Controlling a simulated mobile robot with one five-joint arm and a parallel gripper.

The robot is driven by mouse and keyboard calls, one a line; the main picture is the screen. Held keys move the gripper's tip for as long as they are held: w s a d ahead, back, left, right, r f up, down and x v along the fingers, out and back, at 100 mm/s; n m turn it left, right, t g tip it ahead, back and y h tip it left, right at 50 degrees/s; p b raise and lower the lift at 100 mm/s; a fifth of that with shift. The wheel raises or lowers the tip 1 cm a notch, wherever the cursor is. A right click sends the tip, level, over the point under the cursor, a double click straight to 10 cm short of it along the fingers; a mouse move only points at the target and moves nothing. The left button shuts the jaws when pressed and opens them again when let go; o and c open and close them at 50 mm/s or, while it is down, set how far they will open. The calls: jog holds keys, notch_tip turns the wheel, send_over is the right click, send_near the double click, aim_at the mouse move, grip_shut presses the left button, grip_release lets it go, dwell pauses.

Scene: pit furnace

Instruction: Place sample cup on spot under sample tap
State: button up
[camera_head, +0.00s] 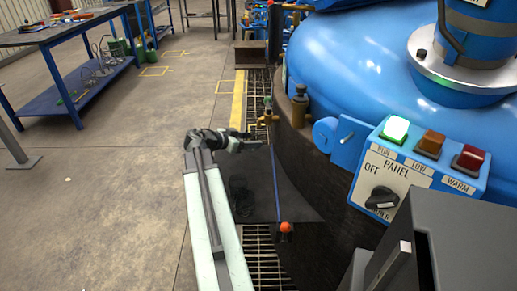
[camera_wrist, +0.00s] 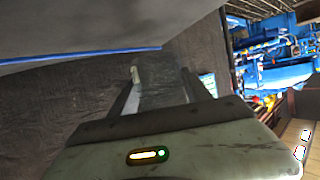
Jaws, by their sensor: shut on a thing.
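My gripper (camera_head: 245,143) reaches right from my pale arm, beside the dark side of the furnace pit. In the wrist view my gripper (camera_wrist: 163,88) is shut on a dull grey thing (camera_wrist: 165,94) between its fingers, which I take for the sample cup. Its shape is hard to make out. In the head view the cup cannot be told apart from the dark fingers. A small brass tap with a green top (camera_head: 267,114) stands just beyond and to the right of my gripper. The spot under it is not clearly visible.
The blue furnace (camera_head: 350,60) and its control panel (camera_head: 410,170) fill the right. A blue rod (camera_head: 276,185) with an orange ball (camera_head: 285,227) stands near my gripper. Floor grating (camera_head: 262,262) lies below. A workbench (camera_head: 70,30) stands at left; the floor between is open.

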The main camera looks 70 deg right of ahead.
aim_at(258, 139)
jog(key=s, duration=0.1)
jog(key=s+d, duration=0.1)
jog(key=shift+s+d+f, duration=0.15)
jog(key=shift+s+d, duration=0.1)
jog(key=shift+s, duration=0.05)
notch_tip(258, 139, down, 4)
jog(key=b, duration=0.4)
jog(key=shift+r, duration=0.25)
jog(key=shift+f, duration=0.2)
jog(key=o, duration=1.3)
jog(key=shift+o, duration=0.2)
jog(key=shift+r, duration=0.1)
